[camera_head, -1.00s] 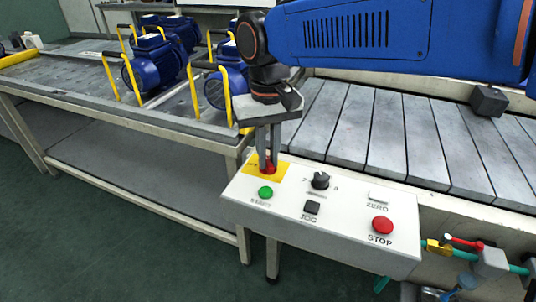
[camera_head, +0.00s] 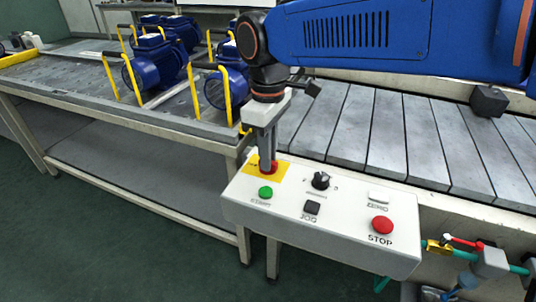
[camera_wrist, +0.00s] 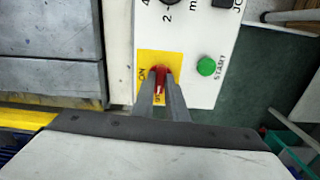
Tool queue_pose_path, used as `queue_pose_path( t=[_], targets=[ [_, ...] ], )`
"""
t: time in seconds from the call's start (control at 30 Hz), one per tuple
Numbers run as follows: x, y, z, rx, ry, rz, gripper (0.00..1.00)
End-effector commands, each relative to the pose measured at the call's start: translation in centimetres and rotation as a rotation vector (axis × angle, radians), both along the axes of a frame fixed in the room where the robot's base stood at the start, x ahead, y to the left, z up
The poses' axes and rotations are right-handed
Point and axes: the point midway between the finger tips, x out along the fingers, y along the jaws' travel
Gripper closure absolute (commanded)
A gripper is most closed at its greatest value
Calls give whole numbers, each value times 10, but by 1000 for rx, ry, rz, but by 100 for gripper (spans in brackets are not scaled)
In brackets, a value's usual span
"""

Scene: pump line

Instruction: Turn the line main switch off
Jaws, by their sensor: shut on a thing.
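The line main switch is a red handle (camera_wrist: 160,72) on a yellow plate (camera_wrist: 147,60), at the left end of the white control box (camera_head: 330,240). In the head view the yellow plate (camera_head: 281,174) shows at the box's back left corner, and the red handle (camera_head: 275,166) is mostly hidden behind the fingers. My gripper (camera_head: 267,168) points down onto the switch. In the wrist view my gripper (camera_wrist: 164,82) is shut on the red handle. Plate lettering is partly covered; "ON" shows in the wrist view.
The box also carries a green START button (camera_head: 265,192), a black rotary knob (camera_head: 320,180), a black JOG button (camera_head: 312,207), a ZERO button (camera_head: 378,197) and a red STOP button (camera_head: 382,225). A slatted conveyor (camera_head: 370,130) lies behind. Blue pumps (camera_head: 155,62) stand on the table at left.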

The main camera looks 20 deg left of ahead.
Motion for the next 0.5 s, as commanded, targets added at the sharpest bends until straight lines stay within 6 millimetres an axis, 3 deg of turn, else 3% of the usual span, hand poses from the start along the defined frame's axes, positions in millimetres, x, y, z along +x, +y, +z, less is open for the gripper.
queue_pose_path(
  t=[0.5],
  targets=[
    [1, 0, 1, 2, -2, 71, 100]
  ],
)
